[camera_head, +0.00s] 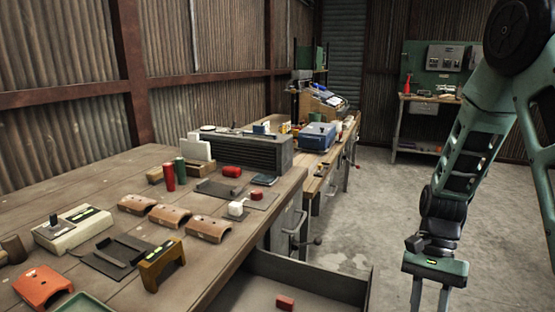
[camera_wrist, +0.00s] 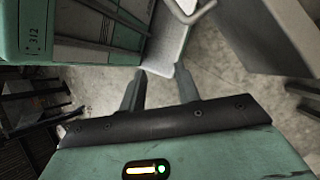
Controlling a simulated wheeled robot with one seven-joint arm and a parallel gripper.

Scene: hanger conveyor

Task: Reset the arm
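My gripper (camera_head: 430,295) hangs at the right of the head view, to the right of the workbench, with its fingers pointing down over the concrete floor. The lower ends of the fingers are cut off by the picture edge. In the wrist view my gripper (camera_wrist: 160,88) shows two dark fingers apart, with only floor between them. It is open and empty. My green arm comes down from the upper right of the head view.
A wooden workbench (camera_head: 100,185) on the left holds brown curved blocks (camera_head: 170,215), an orange block (camera_head: 43,286) and red and green cylinders. An open drawer (camera_head: 310,275) juts from its front, left of my gripper. Floor (camera_head: 385,210) lies clear behind.

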